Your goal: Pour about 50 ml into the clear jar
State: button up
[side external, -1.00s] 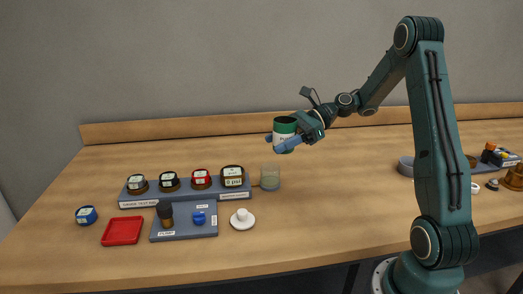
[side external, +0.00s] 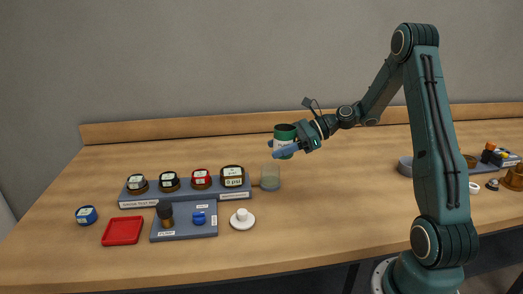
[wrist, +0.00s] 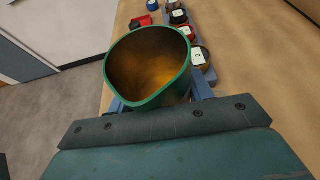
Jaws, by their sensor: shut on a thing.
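My gripper (side external: 294,148) is shut on a green can (side external: 284,131) with a white label, held in the air above the bench. In the wrist view the can (wrist: 150,65) is open at the top, with a green rim and a brownish inside; I cannot tell how much liquid is in it. The can looks close to upright in the side view. The clear jar (side external: 270,184) stands on the bench just below and slightly left of the can, beside the end of the grey rack. The jar's contents are too faint to tell.
Left of the jar, a grey rack (side external: 148,203) holds several round labelled jars. In front are a red tray (side external: 122,231), a grey tray (side external: 184,232) with a dark bottle, a white knobbed dish (side external: 242,221) and a blue item (side external: 86,215).

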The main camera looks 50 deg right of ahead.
jog(key=d+f+m+t+h, duration=0.1)
jog(key=d+f+m+h, duration=0.1)
jog(key=d+f, duration=0.1)
jog(key=d+f+m+t+h, duration=0.1)
jog(key=d+f+m+h, duration=0.1)
jog(key=f, duration=0.4)
jog(key=d+f+m+t+h, duration=0.1)
jog(key=d+f+m+h, duration=0.1)
jog(key=d+f, duration=0.2)
jog(key=shift+s+d+f, duration=0.15)
jog(key=shift+s+d, duration=0.1)
jog(key=shift+s+d+f+m+t+h, duration=0.25)
jog(key=shift+d+f+m+t+h, duration=0.2)
jog(key=shift+f, duration=0.25)
jog(key=shift+n+g+h, duration=0.35)
jog(key=shift+g+h, duration=0.1)
jog(key=shift+g, duration=0.5)
jog(key=r, duration=0.5)
jog(key=shift+w+a, duration=0.25)
jog(key=shift+w, duration=0.15)
jog(key=r+g, duration=0.1)
jog(key=w+a+r+g+h, duration=0.1)
jog(key=g, duration=0.1)
jog(key=w+r+n+g+h, duration=0.1)
jog(key=g, duration=0.1)
jog(key=shift+w+a, duration=0.15)
jog(key=shift+f+g+h, duration=0.15)
jog(key=shift+g+h, duration=0.25)
jog(key=shift+g, duration=0.3)
